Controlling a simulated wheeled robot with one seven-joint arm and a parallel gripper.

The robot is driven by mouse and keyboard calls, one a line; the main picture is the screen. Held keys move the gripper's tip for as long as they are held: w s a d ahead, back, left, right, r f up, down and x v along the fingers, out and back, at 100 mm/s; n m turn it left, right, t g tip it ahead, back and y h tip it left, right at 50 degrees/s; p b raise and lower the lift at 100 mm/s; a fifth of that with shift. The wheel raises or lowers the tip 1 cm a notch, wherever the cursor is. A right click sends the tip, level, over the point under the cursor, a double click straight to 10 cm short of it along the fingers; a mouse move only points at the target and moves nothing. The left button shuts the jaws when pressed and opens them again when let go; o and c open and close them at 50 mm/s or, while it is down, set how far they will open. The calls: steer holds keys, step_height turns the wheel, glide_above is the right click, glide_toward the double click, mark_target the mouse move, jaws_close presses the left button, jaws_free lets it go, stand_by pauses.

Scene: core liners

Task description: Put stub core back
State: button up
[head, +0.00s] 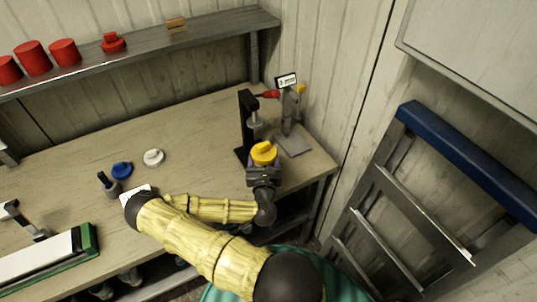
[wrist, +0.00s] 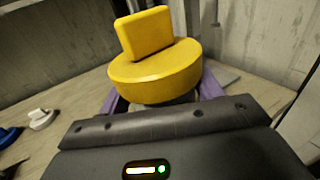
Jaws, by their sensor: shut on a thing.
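The yellow round piece with an upright tab (head: 264,154) is held in my gripper (head: 264,170), above the right part of the workbench. In the wrist view the yellow piece (wrist: 155,72) sits between purple fingers, with its tab upward and a grey part just below its disc. My gripper is shut on it. A black stand (head: 246,125) with a grey cylindrical part stands just behind my gripper. I cannot tell which thing is called the stub core; the yellow piece is the one held.
A grey stand with a sign (head: 287,80) and a red-handled part is at the back right. A white knob (head: 154,157), blue knob (head: 121,170) and dark cup (head: 110,188) lie left. Red cylinders (head: 33,57) stand on the shelf (head: 140,50). The workbench middle (head: 200,130) is clear.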

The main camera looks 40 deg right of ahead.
steer(key=w+a+n+t+y+p, duration=0.1)
steer(key=w+a+n+y, duration=0.1)
steer(key=a, duration=0.7)
steer(key=w+a+n+t+y+p, duration=0.2)
steer(key=w+a+y, duration=0.3)
steer(key=a, duration=0.4)
steer(key=w+a+n+t+y+p, duration=0.1)
steer(key=w+a+n+y, duration=0.2)
steer(key=a, duration=0.6)
steer(key=shift+w+n+t+y, duration=0.3)
steer(key=shift+n+y, duration=0.3)
steer(key=shift+y, duration=0.2)
steer(key=shift+r, duration=0.1)
